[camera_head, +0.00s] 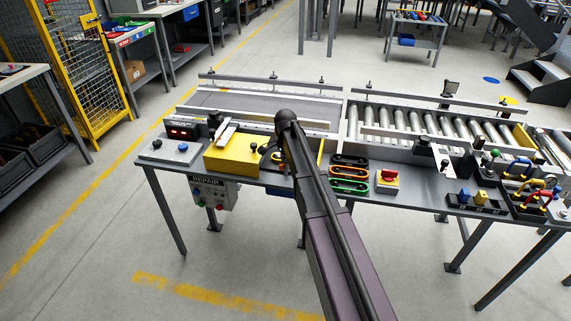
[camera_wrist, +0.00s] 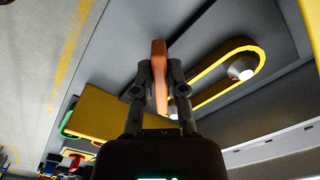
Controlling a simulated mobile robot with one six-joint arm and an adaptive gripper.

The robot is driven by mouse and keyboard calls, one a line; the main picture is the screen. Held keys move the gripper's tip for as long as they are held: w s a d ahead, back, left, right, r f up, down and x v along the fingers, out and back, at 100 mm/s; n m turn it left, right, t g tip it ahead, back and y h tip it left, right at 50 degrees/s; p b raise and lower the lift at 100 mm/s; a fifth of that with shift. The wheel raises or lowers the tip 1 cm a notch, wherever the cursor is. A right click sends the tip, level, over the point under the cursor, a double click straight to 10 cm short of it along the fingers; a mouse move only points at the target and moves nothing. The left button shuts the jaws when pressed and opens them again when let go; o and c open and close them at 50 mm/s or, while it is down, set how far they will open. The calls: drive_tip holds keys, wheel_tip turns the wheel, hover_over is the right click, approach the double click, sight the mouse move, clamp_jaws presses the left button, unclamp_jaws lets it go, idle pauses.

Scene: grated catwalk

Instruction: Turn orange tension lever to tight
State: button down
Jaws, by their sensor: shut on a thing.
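The orange tension lever (camera_wrist: 159,53) stands between the fingers in the wrist view. My gripper (camera_wrist: 160,75) is shut on it, with one finger on each side. A yellow belt (camera_wrist: 207,90) runs beside the lever, looped around a pale pulley (camera_wrist: 240,70) on a grey panel. Part of the belt is hidden behind the right finger. In the head view my arm covers the lever and most of the gripper. The tight mark cannot be made out in either view.
A yellow block (camera_head: 232,156) stands on the bench left of my arm. Coloured looped belts (camera_head: 350,172) and a red knob on a yellow base (camera_head: 388,178) lie to the right. A roller conveyor (camera_head: 430,125) runs behind. Open floor lies in front.

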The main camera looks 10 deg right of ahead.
drive_tip(key=shift+n, duration=0.5)
drive_tip(key=n, duration=0.3)
drive_tip(key=shift+s+n, duration=0.1)
drive_tip(key=shift+n, duration=0.2)
drive_tip(key=n, duration=0.4)
drive_tip(key=shift+n, duration=0.4)
drive_tip(key=c, duration=0.7)
unclamp_jaws()
drive_tip(key=shift+m, duration=0.4)
